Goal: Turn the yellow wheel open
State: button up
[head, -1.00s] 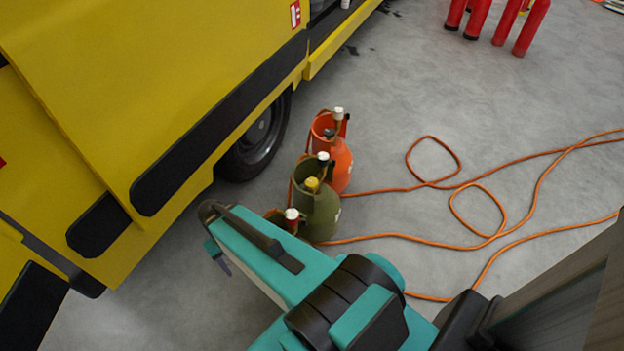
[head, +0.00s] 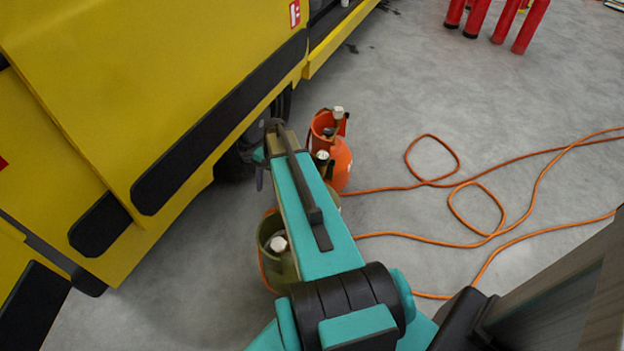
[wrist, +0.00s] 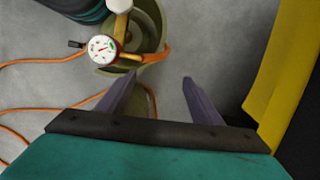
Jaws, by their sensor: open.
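My gripper (wrist: 158,80) is open and empty in the wrist view, with two purple fingers spread apart. An olive cylinder (wrist: 110,68) with an open collar lies beyond the left fingertip. It carries a white gauge (wrist: 102,48) and a white-capped brass stem (wrist: 120,22); I see no clear gap or contact between finger and cylinder. The yellow wheel cannot be made out in either current view; my arm covers that part of the cylinder row in the head view. An orange cylinder (head: 341,164) and a nearer olive cylinder (head: 268,235) show on either side of my arm.
A yellow vehicle (head: 130,70) with black trim stands close on the left; a yellow panel (wrist: 285,75) is at right in the wrist view. An orange hose (head: 420,238) loops over the floor. Red cylinders (head: 478,18) stand far off.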

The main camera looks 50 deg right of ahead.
jog(key=s+d+r+m, duration=0.1)
jog(key=s+d+m, duration=0.1)
jog(key=d, duration=0.5)
jog(key=s+d+r+m+t, duration=0.1)
jog(key=d+m, duration=0.3)
jog(key=d, duration=0.4)
jog(key=s+d+r+m+t+y, duration=0.1)
jog(key=s+d+r+m, duration=0.1)
jog(key=d, duration=0.6)
jog(key=shift+s+d+r+m, duration=0.15)
jog(key=shift+s+r+m, duration=0.2)
jog(key=shift+s+m, duration=0.55)
jog(key=shift+w+f, duration=0.15)
jog(key=shift+w, duration=0.05)
jog(key=shift+w+p+x, duration=0.2)
jog(key=shift+p+x, duration=0.85)
jog(key=shift+x, duration=5.7)
jog(key=c, duration=1.1)
jog(key=shift+a, duration=0.55)
jog(key=shift+d, duration=0.35)
